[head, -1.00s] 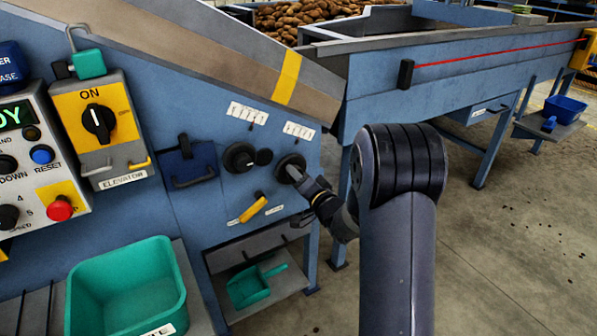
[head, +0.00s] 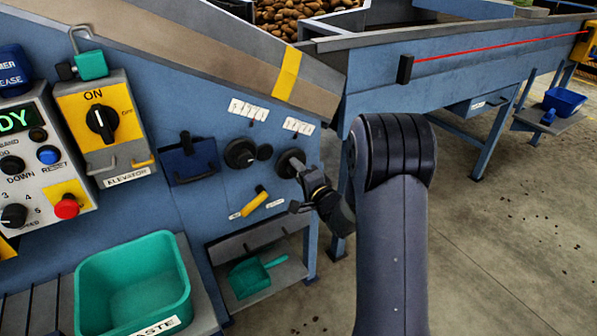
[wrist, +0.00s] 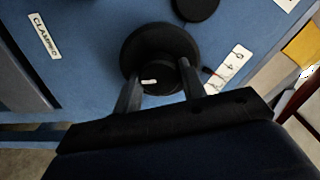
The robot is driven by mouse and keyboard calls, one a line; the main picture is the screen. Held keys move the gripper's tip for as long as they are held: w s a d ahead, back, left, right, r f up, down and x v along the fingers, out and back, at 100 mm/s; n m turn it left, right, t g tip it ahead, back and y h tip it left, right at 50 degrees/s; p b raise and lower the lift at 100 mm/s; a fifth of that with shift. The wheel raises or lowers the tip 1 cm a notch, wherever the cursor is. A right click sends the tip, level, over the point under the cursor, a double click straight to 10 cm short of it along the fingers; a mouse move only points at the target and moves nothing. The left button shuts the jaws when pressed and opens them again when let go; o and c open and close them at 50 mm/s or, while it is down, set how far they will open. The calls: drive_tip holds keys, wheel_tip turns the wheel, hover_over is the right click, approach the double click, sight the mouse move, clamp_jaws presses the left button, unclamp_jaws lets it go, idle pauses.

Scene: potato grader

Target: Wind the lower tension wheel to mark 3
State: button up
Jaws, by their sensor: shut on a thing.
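The lower tension wheel (head: 290,162) is a black round wheel on the blue side panel, to the right of a similar black wheel (head: 240,154). In the wrist view the lower wheel (wrist: 155,45) has a raised hub with a white mark. My gripper (wrist: 160,82) has one finger on each side of that hub and is shut on it. In the head view my gripper (head: 303,178) reaches the wheel from the lower right. A white number scale (wrist: 229,70) with a small red pointer sits beside the wheel; which mark it points to is unclear.
A yellow-handled lever (head: 255,203) sits just below the wheels. A blue box with a handle (head: 190,162) and the elevator switch (head: 100,122) are to the left. A teal waste bin (head: 135,285) and a teal scoop (head: 252,277) are lower down. Open floor lies to the right.

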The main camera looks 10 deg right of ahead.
drive_tip(key=o, duration=1)
drive_tip(key=v, duration=1)
drive_tip(key=shift+s+d+p, duration=0.15)
drive_tip(key=shift+s+p, duration=0.25)
drive_tip(key=shift+w, duration=0.1)
drive_tip(key=b+x, duration=0.1)
drive_tip(key=x, duration=0.9)
drive_tip(key=shift+w, duration=0.35)
